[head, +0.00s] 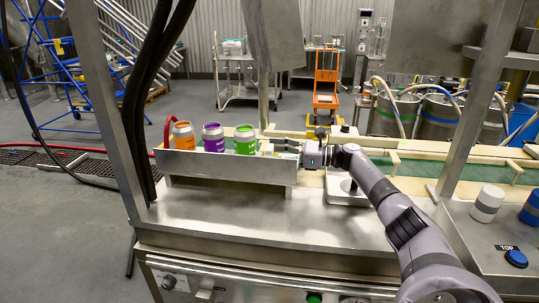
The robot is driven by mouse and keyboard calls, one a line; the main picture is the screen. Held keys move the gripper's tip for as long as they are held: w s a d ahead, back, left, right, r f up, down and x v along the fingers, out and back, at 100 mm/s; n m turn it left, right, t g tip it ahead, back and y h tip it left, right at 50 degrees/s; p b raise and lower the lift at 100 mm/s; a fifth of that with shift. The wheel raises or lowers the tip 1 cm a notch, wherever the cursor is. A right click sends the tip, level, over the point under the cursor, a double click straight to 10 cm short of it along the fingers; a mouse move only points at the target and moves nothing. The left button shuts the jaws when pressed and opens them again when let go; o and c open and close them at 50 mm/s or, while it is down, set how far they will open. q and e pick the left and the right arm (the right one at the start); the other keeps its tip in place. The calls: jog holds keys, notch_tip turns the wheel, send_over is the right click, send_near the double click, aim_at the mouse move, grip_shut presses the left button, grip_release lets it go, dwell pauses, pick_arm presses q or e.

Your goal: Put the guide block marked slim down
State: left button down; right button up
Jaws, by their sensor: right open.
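I cannot make out a guide block with a slim marking in the head view. My right gripper (270,147) reaches in from the right and points left, behind the right end of a metal rail. My left gripper is not in view.
An orange can (183,136) and a purple can (213,138) stand left of the green one, behind the metal rail (225,168). A white cylinder (488,203) and a blue cylinder (532,208) stand at right. The front steel top (240,220) is clear.

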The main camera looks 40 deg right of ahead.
jog(key=shift+x, duration=0.9)
jog(key=c, duration=1.4)
jog(key=shift+r, duration=0.1)
